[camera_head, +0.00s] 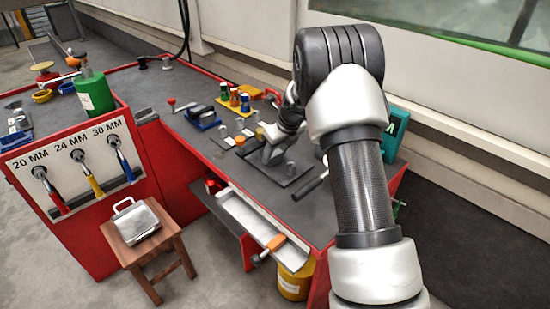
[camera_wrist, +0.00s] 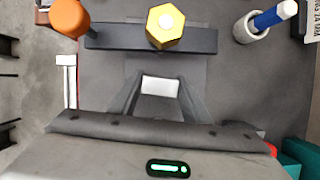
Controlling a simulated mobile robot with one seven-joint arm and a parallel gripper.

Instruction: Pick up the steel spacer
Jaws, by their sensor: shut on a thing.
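My gripper (camera_wrist: 161,82) is low over the workbench and shut on a small, pale metallic piece, which looks like the steel spacer (camera_wrist: 160,87). In the wrist view the piece sits between the two dark fingers, and only its bright upper face shows. I cannot tell whether it still touches the surface below. In the head view my gripper (camera_head: 267,152) is small, near the dark fixture on the bench, and the spacer cannot be made out there.
A dark bar (camera_wrist: 112,38) with a brass hex piece (camera_wrist: 166,27) lies just ahead of the fingers. An orange knob (camera_wrist: 69,18) is at left and a grey cup (camera_wrist: 250,28) with a blue-handled item at right. The bench (camera_head: 165,90) has free room at far left.

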